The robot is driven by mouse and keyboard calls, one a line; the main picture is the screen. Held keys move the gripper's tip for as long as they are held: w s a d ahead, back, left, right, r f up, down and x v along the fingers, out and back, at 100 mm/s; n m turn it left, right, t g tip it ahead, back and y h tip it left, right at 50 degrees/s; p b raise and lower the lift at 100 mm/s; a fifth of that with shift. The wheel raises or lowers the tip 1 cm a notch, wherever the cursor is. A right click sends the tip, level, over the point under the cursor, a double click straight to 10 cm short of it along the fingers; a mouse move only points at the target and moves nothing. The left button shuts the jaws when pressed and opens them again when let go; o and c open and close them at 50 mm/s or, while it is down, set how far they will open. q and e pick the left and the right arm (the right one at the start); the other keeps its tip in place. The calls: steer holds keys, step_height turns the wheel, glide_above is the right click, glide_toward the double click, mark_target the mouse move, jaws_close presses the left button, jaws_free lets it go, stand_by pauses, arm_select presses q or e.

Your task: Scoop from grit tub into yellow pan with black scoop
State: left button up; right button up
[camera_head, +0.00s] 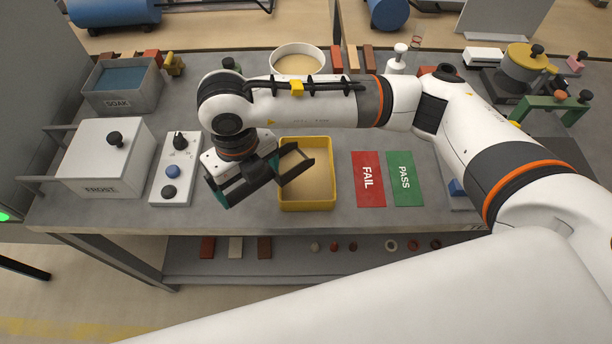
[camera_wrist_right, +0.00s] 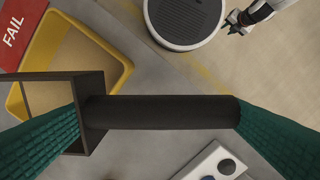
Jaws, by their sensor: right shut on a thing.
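The black scoop (camera_head: 305,171) is in my right gripper (camera_head: 246,180), over the left side of the yellow pan (camera_head: 307,206). In the right wrist view the scoop's handle (camera_wrist_right: 165,111) spans between the two green fingers, and its box end overlaps the pan (camera_wrist_right: 108,47). Tan shows inside the scoop's outline; I cannot tell whether it is grit in the scoop or the pan behind. The pan has tan material across its bottom. The round grit tub (camera_head: 298,48) stands behind my right arm, with tan grit inside. A small white and black gripper (camera_wrist_right: 236,22), seemingly my left, shows in the right wrist view.
A white switch box (camera_head: 176,170) and the FROST box (camera_head: 105,160) stand left of the gripper. The SOAK bin (camera_head: 123,78) is at the back left. The red FAIL mat (camera_head: 368,180) and green PASS mat (camera_head: 405,179) lie right of the pan. My right forearm crosses above the table.

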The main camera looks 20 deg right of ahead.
steer(key=shift+r, duration=0.15)
steer(key=shift+r+p, duration=1.2)
steer(key=shift+r, duration=1.2)
